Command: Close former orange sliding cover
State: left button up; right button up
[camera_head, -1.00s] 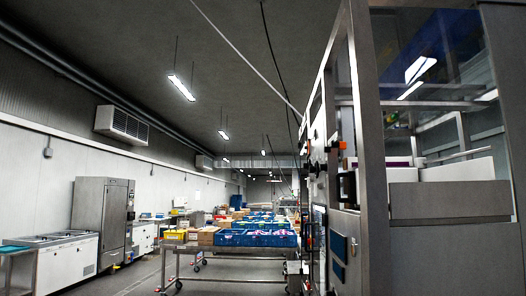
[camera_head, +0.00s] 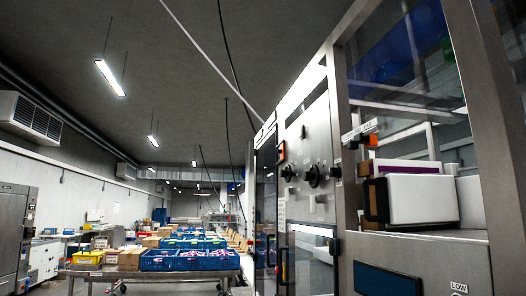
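A steel machine with glazed panels (camera_head: 480,130) fills the right side of the view. A small orange part (camera_head: 282,151) sits on its control panel above black knobs. Another small orange part (camera_head: 371,139) shows by the frame post, near a white label. I cannot tell whether either belongs to the former's orange sliding cover, or whether that cover is open or shut. A white box-like housing (camera_head: 424,198) with a black handle (camera_head: 376,200) stands behind the frame. Neither of my grippers is in view.
A wheeled table (camera_head: 150,273) with blue crates (camera_head: 190,260) and cardboard boxes stands ahead, left of the machine. A steel cabinet (camera_head: 14,235) stands at the far left. Floor shows between table and machine only in part.

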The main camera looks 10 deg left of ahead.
aim_at(281, 151)
jog(key=i+u, duration=0.1)
jog(key=i, duration=0.45)
jog(key=i+l+u, duration=0.15)
jog(key=i, duration=0.4)
